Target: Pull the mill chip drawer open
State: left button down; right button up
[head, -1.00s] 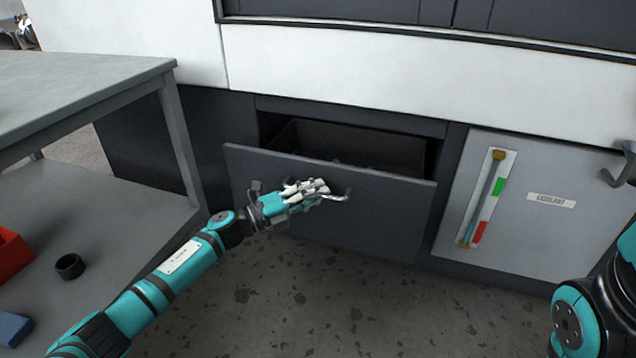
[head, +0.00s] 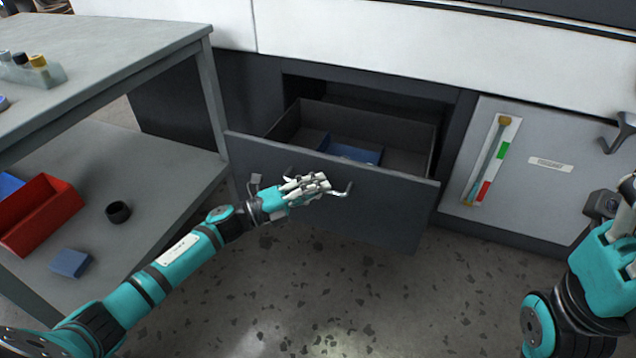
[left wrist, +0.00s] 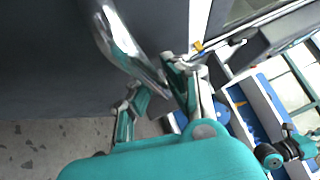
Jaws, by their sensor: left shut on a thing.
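The mill chip drawer (head: 375,205) is a dark grey drawer low in the machine, pulled partly out. Its inside shows in the head view, with a blue thing lying in it. A curved metal handle (head: 342,192) is on its front; it also shows large in the left wrist view (left wrist: 125,45). My left gripper (head: 308,187) is shut on the handle at the drawer front. My right gripper (head: 622,245) is at the right edge of the head view, away from the drawer and partly cut off; its jaws are not clear.
A grey table (head: 120,60) with a lower shelf stands at left, holding a red bin (head: 40,215), a black ring (head: 118,212) and a blue block (head: 70,263). A grey coolant panel (head: 540,165) with a gauge is right of the drawer. Speckled floor in front is clear.

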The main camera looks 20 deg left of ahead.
pick_arm(q)
jog(key=shift+f, duration=0.35)
jog(key=c, duration=1.4)
grip_release()
jog(key=shift+o, duration=0.3)
jog(key=shift+r, duration=0.15)
jog(key=v, duration=1.2)
